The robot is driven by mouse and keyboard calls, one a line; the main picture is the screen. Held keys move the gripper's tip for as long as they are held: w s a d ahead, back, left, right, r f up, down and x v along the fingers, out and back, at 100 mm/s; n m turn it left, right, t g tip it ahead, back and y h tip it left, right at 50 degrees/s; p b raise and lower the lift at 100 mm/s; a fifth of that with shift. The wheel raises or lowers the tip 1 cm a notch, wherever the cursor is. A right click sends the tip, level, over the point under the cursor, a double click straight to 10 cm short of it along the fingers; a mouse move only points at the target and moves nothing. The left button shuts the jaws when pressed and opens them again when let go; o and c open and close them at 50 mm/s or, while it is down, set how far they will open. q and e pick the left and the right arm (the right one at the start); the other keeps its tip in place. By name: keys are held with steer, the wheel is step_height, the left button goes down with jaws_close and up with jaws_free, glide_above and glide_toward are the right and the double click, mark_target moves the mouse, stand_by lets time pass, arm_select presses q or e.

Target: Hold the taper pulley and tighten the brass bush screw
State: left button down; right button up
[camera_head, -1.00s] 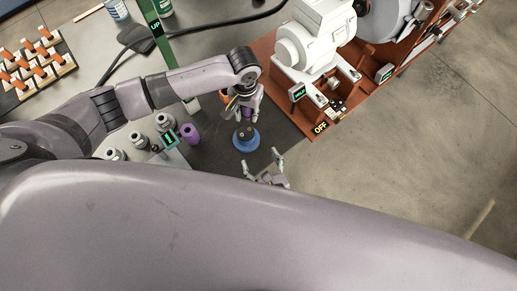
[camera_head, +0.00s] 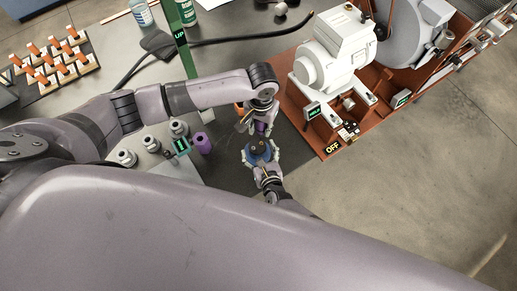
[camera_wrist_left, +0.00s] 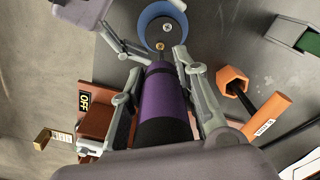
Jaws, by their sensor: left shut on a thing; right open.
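The blue taper pulley (camera_head: 249,147) stands on the dark mat, with a dark hub on top. In the left wrist view the pulley (camera_wrist_left: 150,14) shows at the top, with a small brass screw (camera_wrist_left: 160,45) on its dark face. My left gripper (camera_head: 265,122) is shut on a purple and black screwdriver (camera_wrist_left: 165,98). It points toward the hub from just above; I cannot tell whether its tip touches the screw. My right gripper (camera_head: 261,157) is open, with one finger on each side of the pulley; contact is unclear.
A purple cylinder (camera_head: 201,144) and several metal fittings (camera_head: 127,158) stand left of the pulley. The red-brown machine base (camera_head: 325,152) with a white motor (camera_head: 335,50) is at the right. An orange-handled tool (camera_wrist_left: 268,114) lies near the left gripper.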

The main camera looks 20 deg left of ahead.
steer(key=shift+w+a+f, duration=0.1)
steer(key=shift+w+a, duration=0.05)
steer(key=shift+w, duration=0.1)
steer(key=shift+c, duration=0.4)
jaws_close()
jaws_free()
stand_by(0.7)
steer(key=shift+r, duration=0.25)
stand_by(0.5)
steer(key=shift+c, duration=0.3)
steer(key=c, duration=1.3)
steer(key=shift+c, duration=0.2)
